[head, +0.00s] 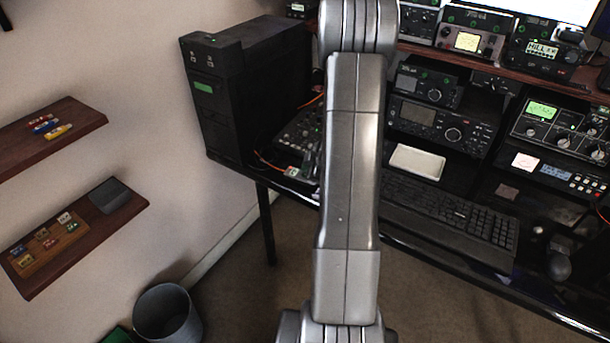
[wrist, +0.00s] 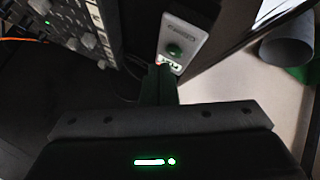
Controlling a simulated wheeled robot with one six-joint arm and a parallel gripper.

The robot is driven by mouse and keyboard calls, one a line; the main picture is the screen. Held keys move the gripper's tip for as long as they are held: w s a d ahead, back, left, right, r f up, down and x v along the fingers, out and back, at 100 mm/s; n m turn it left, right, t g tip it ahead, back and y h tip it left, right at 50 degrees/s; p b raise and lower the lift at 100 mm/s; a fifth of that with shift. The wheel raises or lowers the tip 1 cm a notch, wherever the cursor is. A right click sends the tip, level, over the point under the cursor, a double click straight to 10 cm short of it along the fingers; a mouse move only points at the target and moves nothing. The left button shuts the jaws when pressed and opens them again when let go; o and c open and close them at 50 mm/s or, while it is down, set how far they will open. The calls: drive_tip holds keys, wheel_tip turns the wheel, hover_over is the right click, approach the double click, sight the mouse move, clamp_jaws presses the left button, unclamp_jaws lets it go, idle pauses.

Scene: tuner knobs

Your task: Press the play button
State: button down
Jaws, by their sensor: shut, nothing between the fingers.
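In the wrist view a small pale box (wrist: 185,38) carries a round dark green button (wrist: 175,50) and a small label I cannot read. I cannot tell from print that this is the play button. My gripper (wrist: 160,72) is shut and empty, its dark fingertips just below the button in the picture. I cannot tell whether they touch the box. In the head view the box (head: 292,172) shows small at the desk's front left edge, and my arm hides much of the area beside it.
A black mixer with knobs (head: 297,137) sits behind the box, with orange cables near it. A black computer tower (head: 240,85) stands left. A keyboard (head: 450,215) and radios (head: 440,120) lie right of my arm. A grey bin (head: 167,312) stands on the floor.

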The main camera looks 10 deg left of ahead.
drive_tip(key=shift+f, duration=0.4)
drive_tip(key=shift+f+b, duration=0.25)
drive_tip(key=shift+b, duration=0.15)
drive_tip(key=shift+r, duration=0.15)
idle(0.5)
drive_tip(key=shift+r+p, duration=0.6)
drive_tip(key=shift+p, duration=0.15)
wheel_tip(320, 180, up, 5)
drive_tip(key=p, duration=0.5)
drive_tip(key=shift+r, duration=0.1)
idle(0.4)
